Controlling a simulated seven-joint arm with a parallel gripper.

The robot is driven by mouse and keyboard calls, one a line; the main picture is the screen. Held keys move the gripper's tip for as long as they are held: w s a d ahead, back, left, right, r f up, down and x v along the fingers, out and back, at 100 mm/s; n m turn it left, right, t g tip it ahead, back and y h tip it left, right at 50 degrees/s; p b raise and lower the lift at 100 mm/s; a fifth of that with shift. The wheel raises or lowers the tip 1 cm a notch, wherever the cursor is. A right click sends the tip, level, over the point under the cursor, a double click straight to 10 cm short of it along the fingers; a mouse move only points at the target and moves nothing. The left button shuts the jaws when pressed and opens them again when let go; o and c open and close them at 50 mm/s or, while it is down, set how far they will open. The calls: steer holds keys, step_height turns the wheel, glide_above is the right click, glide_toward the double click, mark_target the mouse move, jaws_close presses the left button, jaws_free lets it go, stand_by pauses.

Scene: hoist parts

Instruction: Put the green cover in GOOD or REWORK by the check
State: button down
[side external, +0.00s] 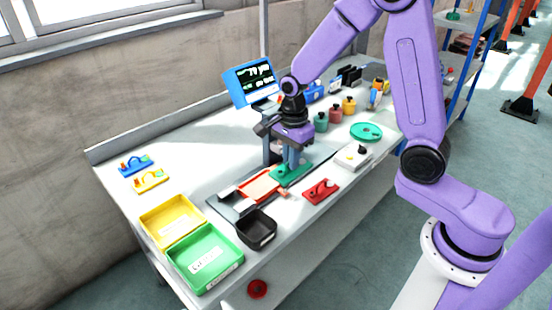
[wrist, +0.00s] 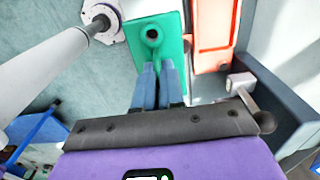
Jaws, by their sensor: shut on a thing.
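The green cover (side external: 284,177) is a flat rectangular plate beside the orange-red piece of the fixture on the bench. In the wrist view, the green cover (wrist: 172,22) shows a raised round boss with a dark hole. My gripper (side external: 293,163) points down at the cover. I cannot tell whether the plate is clear of the bench. The green tray (side external: 238,259) has a label that seems to read GOOD. The yellow tray (side external: 144,226) stands against it; its label is too small to read.
The fixture's orange-red piece (side external: 262,186) and a black bin (side external: 270,240) lie between the cover and trays. A red part (side external: 321,191) and white box (side external: 353,156) are near the front edge. A screen (side external: 251,82) stands behind.

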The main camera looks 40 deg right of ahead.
steer(key=s+a+n, duration=0.2)
steer(key=s+a, duration=0.2)
steer(key=a, duration=0.6)
steer(key=s+a+n, duration=0.2)
steer(key=s+a, duration=0.2)
steer(key=a, duration=0.5)
steer(key=w+a+f, duration=0.2)
steer(key=w+f, duration=0.1)
steer(key=w+a+f, duration=0.6)
steer(key=w, duration=0.1)
steer(key=shift+w+f, duration=0.1)
steer(key=shift+f, duration=0.1)
steer(key=shift+w+a+f, duration=0.1)
steer(key=shift+w+f, duration=0.05)
steer(key=shift+f, duration=0.8)
steer(key=shift+w+a+f, duration=0.1)
steer(key=shift+w+f, duration=0.05)
steer(key=shift+f, duration=0.8)
steer(key=shift+f, duration=0.2)
steer(key=c, duration=1.2)
jaws_free()
steer(key=shift+c, duration=0.2)
steer(key=shift+r, duration=0.15)
